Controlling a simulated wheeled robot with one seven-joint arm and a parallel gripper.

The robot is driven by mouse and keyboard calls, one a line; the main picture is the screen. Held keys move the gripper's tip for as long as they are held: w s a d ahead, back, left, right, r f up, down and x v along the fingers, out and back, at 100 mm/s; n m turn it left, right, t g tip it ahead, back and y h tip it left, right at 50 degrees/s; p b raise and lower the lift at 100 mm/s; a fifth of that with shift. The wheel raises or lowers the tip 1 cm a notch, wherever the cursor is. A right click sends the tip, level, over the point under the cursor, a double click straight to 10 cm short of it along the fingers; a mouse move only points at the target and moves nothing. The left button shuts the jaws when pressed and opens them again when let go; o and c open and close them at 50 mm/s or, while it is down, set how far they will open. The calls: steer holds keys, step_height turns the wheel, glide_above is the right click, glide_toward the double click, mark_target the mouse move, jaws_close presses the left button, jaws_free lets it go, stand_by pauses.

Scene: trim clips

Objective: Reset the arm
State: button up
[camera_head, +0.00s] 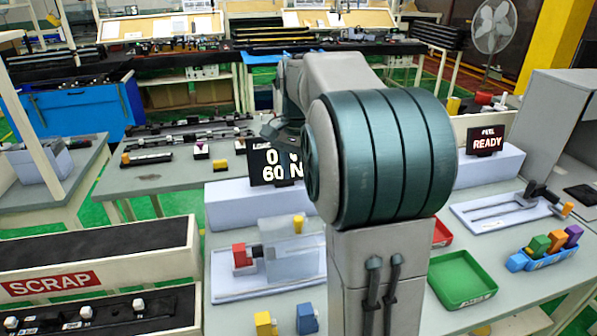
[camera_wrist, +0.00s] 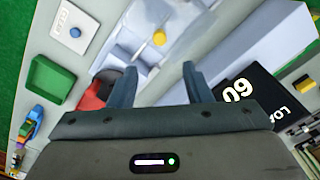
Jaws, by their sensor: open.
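My gripper (camera_wrist: 159,80) shows in the wrist view with its two dark fingers apart and nothing between them. It hangs above the bench, over a pale fixture with a yellow knob (camera_wrist: 159,39). In the head view my arm's large teal joint and grey links fill the middle, and the gripper itself cannot be made out. The arm hides part of the bench behind it, including one side of the load display (camera_head: 268,165), which reads 0 and 60 N. That display also shows at the right of the wrist view (camera_wrist: 250,105).
A fixture with a red block (camera_head: 240,256) stands left of my arm. A green tray (camera_head: 462,280), partly hidden red tray (camera_head: 442,232) and blue rack of coloured clips (camera_head: 540,259) are right. A READY display (camera_head: 484,141) stands behind; a SCRAP bin (camera_head: 90,262) is left.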

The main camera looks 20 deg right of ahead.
stand_by(0.3)
steer(key=s+a+f+n+t, duration=0.1)
steer(key=s+a+f+n, duration=0.3)
steer(key=s, duration=0.6)
steer(key=s+a+f+n+t, duration=0.2)
steer(key=s+a+f+n, duration=0.2)
steer(key=s+a+n, duration=0.3)
steer(key=s, duration=0.3)
steer(key=shift+a, duration=0.2)
steer(key=shift+c, duration=1)
steer(key=shift+s+d, duration=0.1)
